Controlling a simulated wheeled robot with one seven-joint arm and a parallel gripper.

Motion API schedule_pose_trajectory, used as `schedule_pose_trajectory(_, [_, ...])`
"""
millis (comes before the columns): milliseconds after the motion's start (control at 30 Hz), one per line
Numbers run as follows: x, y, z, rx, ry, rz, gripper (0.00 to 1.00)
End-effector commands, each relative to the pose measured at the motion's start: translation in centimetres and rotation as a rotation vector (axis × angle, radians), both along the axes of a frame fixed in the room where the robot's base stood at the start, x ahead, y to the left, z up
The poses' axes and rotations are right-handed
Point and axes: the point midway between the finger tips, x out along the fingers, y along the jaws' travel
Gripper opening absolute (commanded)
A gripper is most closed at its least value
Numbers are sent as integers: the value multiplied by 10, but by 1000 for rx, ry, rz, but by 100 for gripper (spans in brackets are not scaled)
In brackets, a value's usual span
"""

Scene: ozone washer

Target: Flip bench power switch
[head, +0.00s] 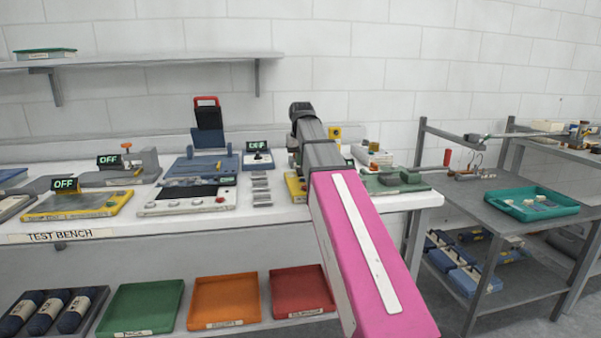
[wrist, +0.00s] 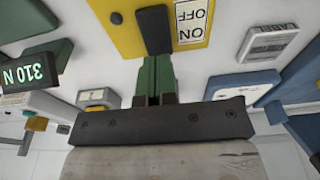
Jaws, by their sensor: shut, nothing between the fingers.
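In the wrist view, the bench power switch is a yellow plate (wrist: 118,22) with a black lever (wrist: 153,28) and an upside-down white ON/OFF label (wrist: 191,22). My gripper (wrist: 156,58) has green fingers shut together with nothing between them. Its tips are at the near end of the black lever; I cannot tell whether they touch it. In the head view, a yellow edge (head: 292,188) shows beside my arm and is probably the same plate. My arm hides the fingers and the lever there.
The white test bench (head: 270,218) holds several devices, some with OFF displays. A white device with a black panel (head: 188,198) and small grey blocks (head: 261,188) lie left of my arm. A green device (head: 388,182) is to the right. Coloured trays (head: 222,300) sit below.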

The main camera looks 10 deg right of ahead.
Motion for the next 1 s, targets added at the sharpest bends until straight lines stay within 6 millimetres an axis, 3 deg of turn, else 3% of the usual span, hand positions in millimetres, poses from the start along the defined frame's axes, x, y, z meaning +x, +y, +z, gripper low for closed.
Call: schedule_pose_trajectory(1000, [0,0,-13,0,0,0,0])
